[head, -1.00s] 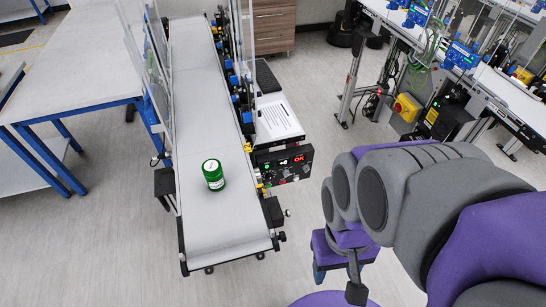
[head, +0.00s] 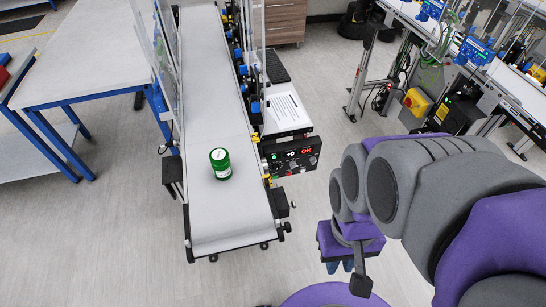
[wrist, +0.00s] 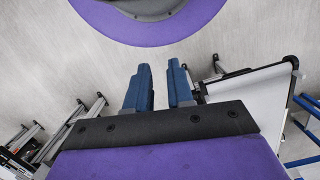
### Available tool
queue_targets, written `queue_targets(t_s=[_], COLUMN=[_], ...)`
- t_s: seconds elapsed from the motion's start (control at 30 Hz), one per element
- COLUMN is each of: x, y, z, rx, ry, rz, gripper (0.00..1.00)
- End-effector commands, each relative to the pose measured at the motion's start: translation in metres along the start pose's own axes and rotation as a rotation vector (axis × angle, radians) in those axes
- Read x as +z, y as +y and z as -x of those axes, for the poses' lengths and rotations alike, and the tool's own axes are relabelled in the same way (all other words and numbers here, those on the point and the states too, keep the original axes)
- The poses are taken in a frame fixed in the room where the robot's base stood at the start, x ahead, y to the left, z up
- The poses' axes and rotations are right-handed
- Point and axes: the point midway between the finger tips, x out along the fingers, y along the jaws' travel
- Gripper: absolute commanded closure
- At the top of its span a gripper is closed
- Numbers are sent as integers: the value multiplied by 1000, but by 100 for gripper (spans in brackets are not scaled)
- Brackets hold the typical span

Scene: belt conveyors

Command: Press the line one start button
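A black control panel (head: 290,155) is on the right side of the near conveyor (head: 231,220), close to its front end. It has a red lit "OK" display, a small green light or button (head: 273,157) at its left and several small knobs or buttons. Which one is the line one start button is too small to read. My gripper (head: 346,267) hangs low to the right of and nearer than the panel, apart from it. In the wrist view its two blue fingers (wrist: 158,72) point at the floor, with an empty gap between them.
A green jar (head: 220,164) stands on the belt. A white sheet (head: 283,110) lies above the panel. Blue-legged tables (head: 85,60) stand left. A second line has a yellow box with a red button (head: 416,102) at right. Floor between the lines is open.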

Motion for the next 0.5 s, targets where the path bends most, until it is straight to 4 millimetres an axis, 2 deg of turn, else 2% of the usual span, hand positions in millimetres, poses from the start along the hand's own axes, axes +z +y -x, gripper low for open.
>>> queue_targets(t_s=[0.03,0.2,0.5], x=[0,0,0], y=[0,0,0], z=[0,0,0], rx=[0,0,0], ry=[0,0,0], rz=[0,0,0], gripper=[83,100,100])
